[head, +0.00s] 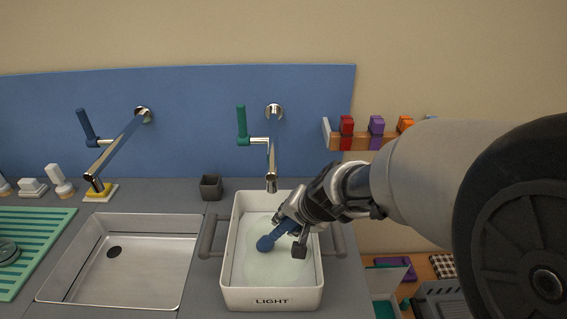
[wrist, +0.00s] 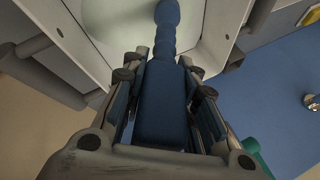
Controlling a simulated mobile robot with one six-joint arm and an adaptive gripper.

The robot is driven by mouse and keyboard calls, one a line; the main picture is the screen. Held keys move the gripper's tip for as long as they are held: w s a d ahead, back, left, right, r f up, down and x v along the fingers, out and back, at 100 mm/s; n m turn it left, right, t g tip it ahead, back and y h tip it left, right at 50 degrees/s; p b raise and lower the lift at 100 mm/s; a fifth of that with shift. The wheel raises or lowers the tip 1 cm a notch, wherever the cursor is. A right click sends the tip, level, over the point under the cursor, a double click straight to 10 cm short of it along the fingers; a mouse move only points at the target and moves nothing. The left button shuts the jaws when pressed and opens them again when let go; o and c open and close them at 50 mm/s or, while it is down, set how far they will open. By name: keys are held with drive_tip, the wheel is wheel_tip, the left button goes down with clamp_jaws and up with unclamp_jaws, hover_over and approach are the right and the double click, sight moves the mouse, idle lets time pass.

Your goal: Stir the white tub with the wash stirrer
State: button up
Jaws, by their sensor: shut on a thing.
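The white tub (head: 270,300), marked LIGHT, stands on the grey counter under the right faucet and holds pale liquid. The wash stirrer (head: 266,243) is blue with a rounded end. My gripper (head: 290,216) is over the tub and shut on the stirrer's handle. The stirrer slants down to the left, its rounded end over or at the liquid; I cannot tell how deep it sits. In the wrist view, the stirrer's thick handle (wrist: 162,105) lies between the fingers, and its narrower shaft points towards the tub.
An empty metal sink (head: 150,262) lies left of the tub. A chrome faucet (head: 271,170) with a green handle hangs close behind the tub. A small dark cup (head: 211,187) stands behind left. A wall rack (head: 350,142) with coloured clips is at right.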

drive_tip(key=shift+f, duration=0.55)
idle(0.7)
drive_tip(key=shift+r, duration=0.15)
idle(0.4)
drive_tip(key=shift+s, duration=0.1)
